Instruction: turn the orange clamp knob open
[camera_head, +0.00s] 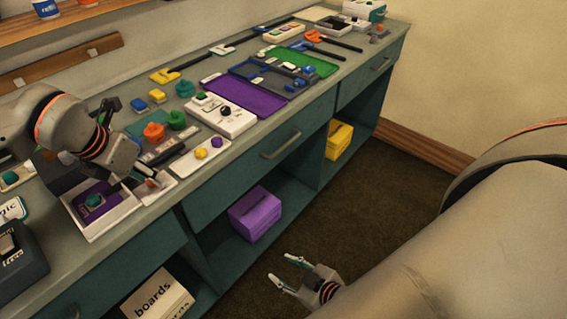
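A bar clamp with an orange head (313,36) lies on a dark bar at the far part of the counter. A separate orange knob-shaped piece (153,131) stands on the counter nearer to me; I cannot tell which of the two carries the clamp knob. My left gripper (140,183) points down over the near part of the counter, beside a white plate with a small orange-red tip (151,183), apart from both orange pieces. Its fingers are too small and overlapped to read. My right gripper (281,267) is open and empty in front of the cabinet, above the floor.
The counter (217,172) is crowded: a white box with a black knob (225,111), a purple mat (250,97), a green mat (305,62), a yellow clamp (165,75) and a white tray (95,230). Purple (256,213) and yellow (339,141) boxes sit on shelves below. The floor is clear.

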